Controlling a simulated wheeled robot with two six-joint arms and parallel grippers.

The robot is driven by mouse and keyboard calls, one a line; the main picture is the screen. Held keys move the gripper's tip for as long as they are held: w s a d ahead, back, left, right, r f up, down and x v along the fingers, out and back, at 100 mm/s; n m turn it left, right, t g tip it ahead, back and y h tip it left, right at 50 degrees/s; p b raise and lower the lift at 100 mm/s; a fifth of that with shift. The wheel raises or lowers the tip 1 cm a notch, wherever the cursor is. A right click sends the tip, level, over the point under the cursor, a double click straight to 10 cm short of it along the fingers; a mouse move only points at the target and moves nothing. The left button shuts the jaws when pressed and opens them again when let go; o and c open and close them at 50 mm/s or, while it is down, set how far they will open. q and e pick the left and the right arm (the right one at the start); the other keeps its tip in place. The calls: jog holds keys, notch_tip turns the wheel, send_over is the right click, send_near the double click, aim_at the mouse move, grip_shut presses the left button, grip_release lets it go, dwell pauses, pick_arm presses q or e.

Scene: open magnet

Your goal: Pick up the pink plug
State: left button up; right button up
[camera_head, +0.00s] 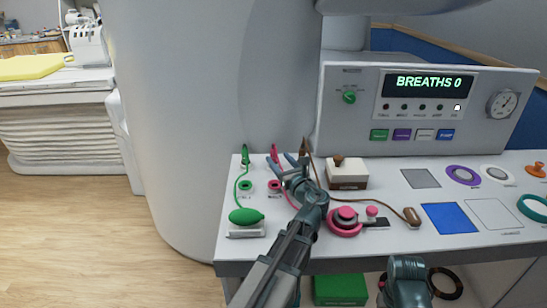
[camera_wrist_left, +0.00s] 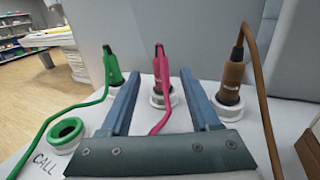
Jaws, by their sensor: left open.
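The pink plug (camera_head: 274,152) stands upright at the back left of the white console top. In the left wrist view the pink plug (camera_wrist_left: 160,66) sits in a white ring socket, with its pink cord running toward me. My left gripper (camera_head: 295,161) is open just beside it. In the wrist view the left gripper's fingers (camera_wrist_left: 158,78) lie either side of the plug's line of sight, the plug showing between them. I see no contact; the exact gap in depth is unclear. My right gripper is out of view; only part of what looks like my right arm shows low down.
A green plug (camera_wrist_left: 112,68) stands left of the pink one and a brown plug (camera_wrist_left: 230,78) right of it, both close to the fingers. An empty green-ringed socket (camera_wrist_left: 66,133) is nearer. A white box (camera_head: 347,178) and a control panel (camera_head: 420,105) stand to the right.

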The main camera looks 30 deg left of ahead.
aim_at(275, 154)
pick_arm(q)
jog(key=shift+x, duration=1.55)
jog(key=shift+w+a, duration=0.1)
jog(key=x, duration=0.5)
jog(key=shift+r, duration=0.2)
jog(key=shift+c, duration=0.3)
grip_shut()
